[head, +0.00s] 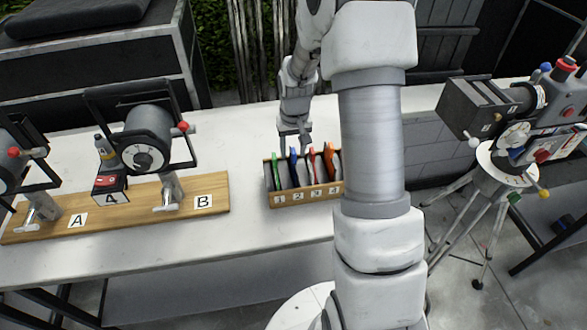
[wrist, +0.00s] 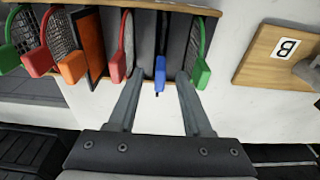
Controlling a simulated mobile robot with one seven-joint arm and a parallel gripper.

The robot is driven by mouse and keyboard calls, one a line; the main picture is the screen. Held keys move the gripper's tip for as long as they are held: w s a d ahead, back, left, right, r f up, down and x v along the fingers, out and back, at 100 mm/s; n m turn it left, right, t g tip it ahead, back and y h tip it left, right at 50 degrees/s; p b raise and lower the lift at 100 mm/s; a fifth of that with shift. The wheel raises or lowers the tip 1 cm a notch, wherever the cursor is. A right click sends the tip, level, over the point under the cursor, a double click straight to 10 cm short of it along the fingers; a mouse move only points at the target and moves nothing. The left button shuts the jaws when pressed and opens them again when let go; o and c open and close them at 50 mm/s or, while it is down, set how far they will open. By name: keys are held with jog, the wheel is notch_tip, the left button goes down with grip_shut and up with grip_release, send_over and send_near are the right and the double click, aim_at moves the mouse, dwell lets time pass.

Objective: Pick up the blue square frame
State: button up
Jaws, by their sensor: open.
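The blue square frame (head: 294,166) stands upright in a wooden rack (head: 302,201), between a green one (head: 275,163) on its left and red ones on its right. In the wrist view, the blue frame's tab (wrist: 160,75) lies between my two fingertips. My gripper (wrist: 158,82) is open, with one finger on each side of the tab and a visible gap to both. In the head view my gripper (head: 295,138) is above the rack near the blue frame. Most of the frame's body is hidden in the rack.
Red (wrist: 117,66) and green (wrist: 202,72) tabs sit close beside my fingers. A wooden board (head: 140,205) marked A and B holds lamps at left. A lamp on a tripod (head: 505,130) stands at right. The white table is clear between board and rack.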

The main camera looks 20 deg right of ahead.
aim_at(294, 169)
jog(key=shift+f, duration=1.8)
grip_shut()
